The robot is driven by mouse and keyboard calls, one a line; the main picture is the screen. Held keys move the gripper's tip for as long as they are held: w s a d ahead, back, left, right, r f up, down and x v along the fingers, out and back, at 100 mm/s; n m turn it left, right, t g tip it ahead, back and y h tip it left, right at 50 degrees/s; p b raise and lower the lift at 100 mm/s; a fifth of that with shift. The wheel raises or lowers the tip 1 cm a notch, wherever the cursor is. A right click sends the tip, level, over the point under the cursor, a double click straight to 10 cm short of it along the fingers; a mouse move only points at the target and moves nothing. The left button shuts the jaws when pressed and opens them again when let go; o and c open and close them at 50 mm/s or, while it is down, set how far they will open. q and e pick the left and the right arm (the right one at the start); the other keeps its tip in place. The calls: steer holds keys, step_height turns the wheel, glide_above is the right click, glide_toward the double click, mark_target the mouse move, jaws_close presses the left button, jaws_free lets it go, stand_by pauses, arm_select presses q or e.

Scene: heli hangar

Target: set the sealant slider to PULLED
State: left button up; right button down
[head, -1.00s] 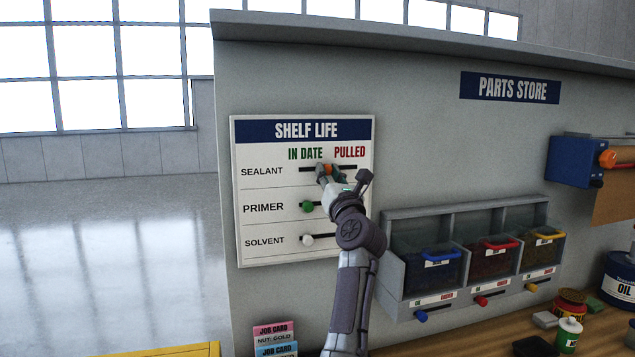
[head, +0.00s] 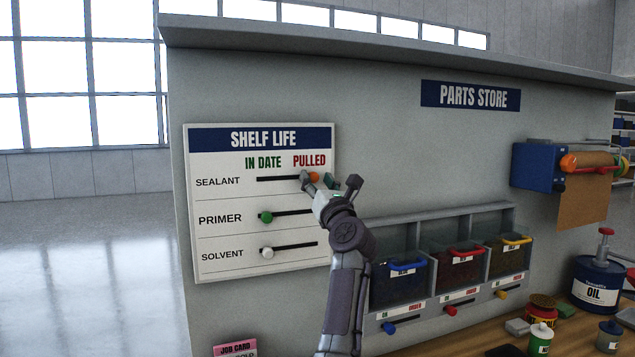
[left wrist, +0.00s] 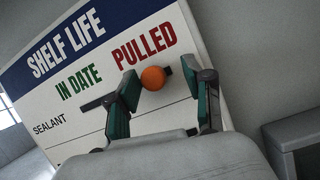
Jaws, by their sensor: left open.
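The SHELF LIFE board (head: 212,268) hangs on the grey wall. Its sealant slider has an orange knob (head: 314,177) at the right end of the slot, under PULLED. In the left wrist view the orange knob (left wrist: 153,78) sits between the two fingers, with gaps beside it. My left gripper (head: 321,182) is open around the knob, its fingers partly hiding the slot's end. It also shows in the left wrist view (left wrist: 160,95). The green primer knob (head: 266,217) and white solvent knob (head: 267,252) are at the left ends of their slots. My right gripper is not in view.
Right of my left arm is a rack of parts bins (head: 384,232) with coloured handles. A blue paper-roll holder (head: 538,166) is on the wall farther right. An oil can (head: 598,288) and small containers stand on the wooden bench below.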

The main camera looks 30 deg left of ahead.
arm_select(q)
steer(key=v, duration=0.7)
steer(key=shift+s, duration=0.2)
steer(key=shift+d+f, duration=0.15)
